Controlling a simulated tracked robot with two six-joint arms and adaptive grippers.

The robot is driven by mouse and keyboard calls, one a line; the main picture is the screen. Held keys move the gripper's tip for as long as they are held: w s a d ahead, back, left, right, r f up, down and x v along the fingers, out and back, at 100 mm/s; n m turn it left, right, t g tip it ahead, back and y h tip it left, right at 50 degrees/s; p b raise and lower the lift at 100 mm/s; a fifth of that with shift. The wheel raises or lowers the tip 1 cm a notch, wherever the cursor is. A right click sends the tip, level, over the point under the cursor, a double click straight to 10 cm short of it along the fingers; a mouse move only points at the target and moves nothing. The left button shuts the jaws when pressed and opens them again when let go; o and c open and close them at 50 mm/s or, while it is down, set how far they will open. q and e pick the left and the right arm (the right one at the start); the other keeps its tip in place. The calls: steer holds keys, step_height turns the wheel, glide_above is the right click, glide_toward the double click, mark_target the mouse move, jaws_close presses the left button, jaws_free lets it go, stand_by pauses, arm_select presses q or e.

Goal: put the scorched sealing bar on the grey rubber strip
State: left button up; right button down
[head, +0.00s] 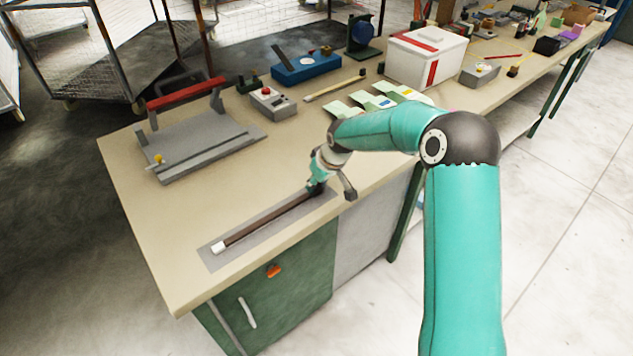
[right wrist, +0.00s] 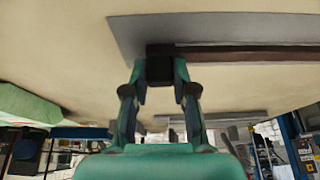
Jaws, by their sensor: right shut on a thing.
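The scorched sealing bar (head: 268,218) is long and dark brown with a white end cap at its near left end. It lies along the grey rubber strip (head: 222,261) near the front edge of the bench. My right gripper (head: 316,188) is at the bar's far right end. In the right wrist view the gripper (right wrist: 160,72) is shut on the black end block of the bar (right wrist: 240,52), with the grey strip (right wrist: 130,32) right behind it. Whether the bar rests fully on the strip or hovers slightly is hard to tell. My left gripper is not in view.
A grey press with a red handle (head: 186,93) stands behind the strip. A grey control box (head: 272,103), blue tool (head: 306,68), green cards (head: 372,101) and a white box with red bands (head: 425,56) stand further back. The bench's front left is clear.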

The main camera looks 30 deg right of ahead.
steer(key=c, duration=0.9)
jaws_free()
steer(key=shift+c, duration=0.2)
steer(key=b+v, duration=0.2)
steer(key=v, duration=1)
